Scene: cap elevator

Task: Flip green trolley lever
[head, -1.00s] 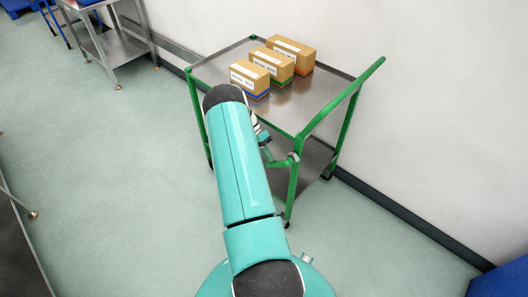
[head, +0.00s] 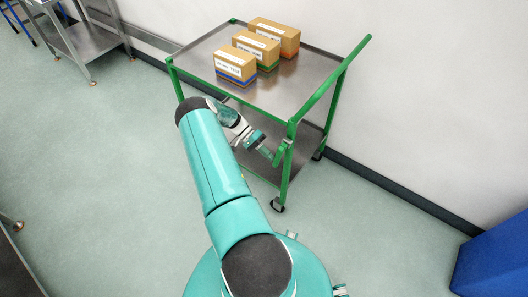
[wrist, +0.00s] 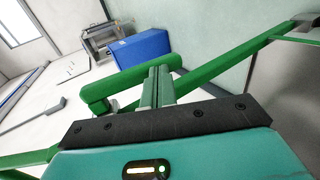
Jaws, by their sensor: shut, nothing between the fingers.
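The green trolley (head: 330,92) stands by the wall, with a steel top and a lower shelf. Its green lever (head: 281,153) is at the near post, slanting down and left from it. My gripper (head: 268,154) is shut and empty, right beside the lever on its left. In the wrist view the lever (wrist: 128,81) crosses the picture as a thick green bar, and the closed fingertips of my gripper (wrist: 159,82) overlap it. I cannot tell whether they touch.
Three cardboard boxes (head: 256,43) stand on the trolley top. A steel table (head: 75,38) is at the upper left. A blue box (head: 490,262) is at the lower right. The floor left of the trolley is clear.

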